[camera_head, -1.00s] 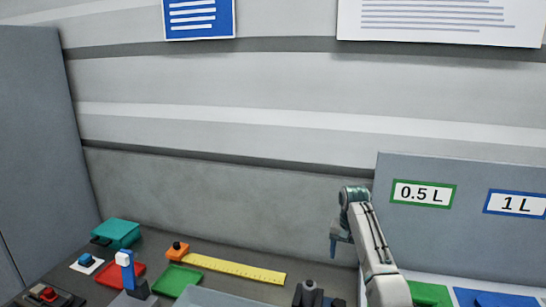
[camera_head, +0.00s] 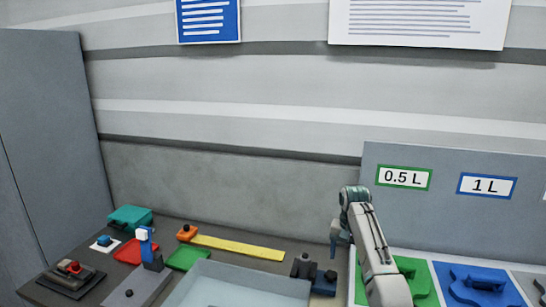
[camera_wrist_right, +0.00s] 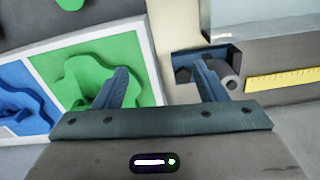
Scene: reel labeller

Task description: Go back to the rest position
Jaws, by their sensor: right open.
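My right gripper (camera_head: 341,238) hangs from the right arm above the bench, near the left edge of the 0.5 L place. In the right wrist view my right gripper (camera_wrist_right: 160,88) has its two fingers spread with nothing between them. Below the fingers are the green shape (camera_wrist_right: 118,62) on a white board and a dark blue holder (camera_wrist_right: 185,58) with a grey cylinder. My left gripper does not show in either view.
A grey-blue tray (camera_head: 245,276) sits at the front middle. A yellow ruler (camera_head: 238,247), red tray (camera_head: 130,250), green tray (camera_head: 188,258) and teal box (camera_head: 130,218) lie to the left. A panel (camera_head: 440,225) with 0.5 L and 1 L labels stands at the right.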

